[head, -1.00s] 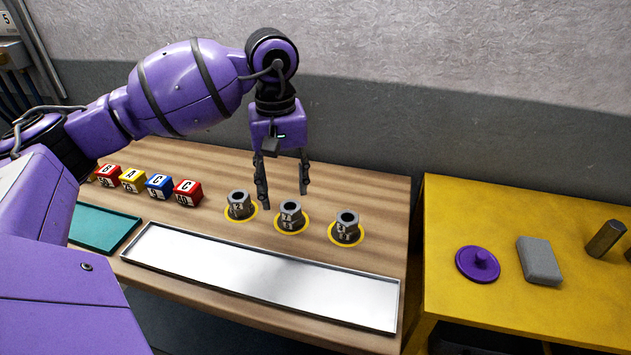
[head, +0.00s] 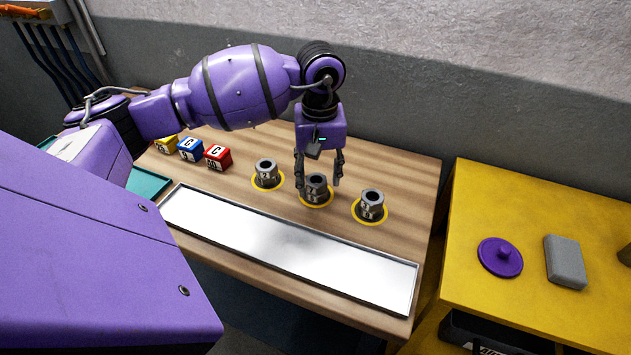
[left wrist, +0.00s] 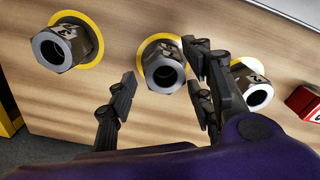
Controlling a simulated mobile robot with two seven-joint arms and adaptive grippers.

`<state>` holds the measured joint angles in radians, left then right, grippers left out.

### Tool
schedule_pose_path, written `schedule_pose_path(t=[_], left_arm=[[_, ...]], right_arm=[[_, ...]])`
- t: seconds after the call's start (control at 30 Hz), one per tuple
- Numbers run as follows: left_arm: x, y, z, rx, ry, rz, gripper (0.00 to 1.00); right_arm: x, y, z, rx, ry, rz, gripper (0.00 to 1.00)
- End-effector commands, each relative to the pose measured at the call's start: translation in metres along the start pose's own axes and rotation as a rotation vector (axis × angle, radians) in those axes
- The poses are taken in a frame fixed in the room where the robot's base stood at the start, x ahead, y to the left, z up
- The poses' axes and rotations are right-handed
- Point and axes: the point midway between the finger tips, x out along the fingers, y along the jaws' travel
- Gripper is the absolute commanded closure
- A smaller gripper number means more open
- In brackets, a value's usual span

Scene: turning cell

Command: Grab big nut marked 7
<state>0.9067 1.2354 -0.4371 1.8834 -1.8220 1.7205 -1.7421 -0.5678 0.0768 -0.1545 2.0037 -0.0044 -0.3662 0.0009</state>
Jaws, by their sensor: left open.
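Three grey hex nuts stand on yellow rings on the wooden bench: a left nut (head: 266,173), a middle nut (head: 316,187) and a right nut (head: 371,205). My right gripper is not in view.
A long shallow metal tray (head: 290,250) lies in front of the nuts. Coloured lettered blocks, including a red one (head: 217,158), stand to the left. A yellow table (head: 500,205) at the right holds a purple knobbed disc (head: 500,257) and a grey block (head: 565,262).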

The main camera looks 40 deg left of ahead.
Motion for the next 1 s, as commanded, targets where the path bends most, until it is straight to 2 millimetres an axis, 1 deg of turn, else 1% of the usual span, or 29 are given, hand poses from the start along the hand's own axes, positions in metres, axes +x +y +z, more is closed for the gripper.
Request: schedule_pose_path(t=[0.1,0.47,0.77,0.87,0.97,1.0], left_arm=[[0.000,0.000,0.000,0.000,0.000,0.000,0.52],[0.000,0.000,0.000,0.000,0.000,0.000,1.00],[-0.003,0.001,0.000,0.000,0.001,0.001,1.00],[-0.008,0.001,-0.001,0.000,0.001,0.002,1.00],[-0.018,0.000,-0.001,0.000,0.002,0.000,1.00],[-0.025,0.000,-0.001,0.000,0.003,0.001,1.00]], right_arm=[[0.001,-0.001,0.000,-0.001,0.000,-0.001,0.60],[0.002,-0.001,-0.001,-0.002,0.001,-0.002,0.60],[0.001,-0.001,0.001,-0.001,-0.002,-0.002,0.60],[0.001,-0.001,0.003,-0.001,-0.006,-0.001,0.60],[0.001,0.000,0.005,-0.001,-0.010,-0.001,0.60],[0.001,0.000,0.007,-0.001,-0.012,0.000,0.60]])
